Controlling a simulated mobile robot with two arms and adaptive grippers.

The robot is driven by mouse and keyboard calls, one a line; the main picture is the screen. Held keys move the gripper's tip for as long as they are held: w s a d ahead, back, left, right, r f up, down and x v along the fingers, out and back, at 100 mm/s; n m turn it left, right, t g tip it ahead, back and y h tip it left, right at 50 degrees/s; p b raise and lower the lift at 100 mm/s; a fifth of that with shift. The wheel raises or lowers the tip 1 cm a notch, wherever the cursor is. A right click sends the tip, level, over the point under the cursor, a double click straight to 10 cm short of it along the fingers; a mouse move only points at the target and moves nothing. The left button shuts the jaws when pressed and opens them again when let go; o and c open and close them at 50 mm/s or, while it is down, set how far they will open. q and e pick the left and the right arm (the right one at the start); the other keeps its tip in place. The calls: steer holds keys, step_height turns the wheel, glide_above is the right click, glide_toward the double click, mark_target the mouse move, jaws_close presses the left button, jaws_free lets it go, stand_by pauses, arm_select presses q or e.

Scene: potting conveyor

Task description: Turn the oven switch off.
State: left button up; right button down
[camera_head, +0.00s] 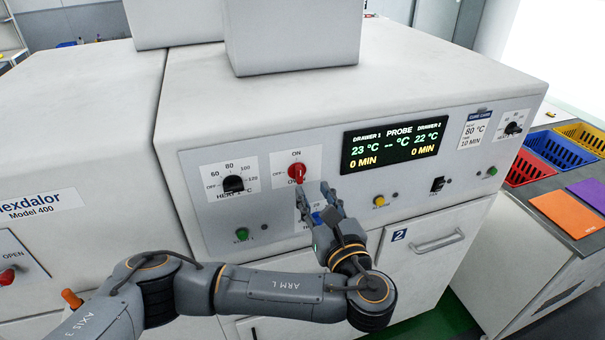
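The oven switch is a red rotary knob (296,171) on a white label plate on the oven's front panel (225,205). "ON" is printed above the knob, and lettering below it is partly covered. The knob's exact pointing direction is hard to tell. My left gripper (314,190) is just below and right of the knob, with its fingers apart and nothing between them. One fingertip is close under the knob; I cannot tell whether it touches. My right gripper is not in view.
A black heat dial (233,184) sits left of the switch, and a display (394,145) sits to the right. A drawer handle (437,243) sticks out below.

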mark_target(300, 171)
arm_select(q)
steer(key=shift+p+x, duration=0.4)
steer(key=shift+x, duration=3.15)
steer(key=shift+a, duration=0.15)
steer(key=shift+s, duration=0.1)
jaws_close()
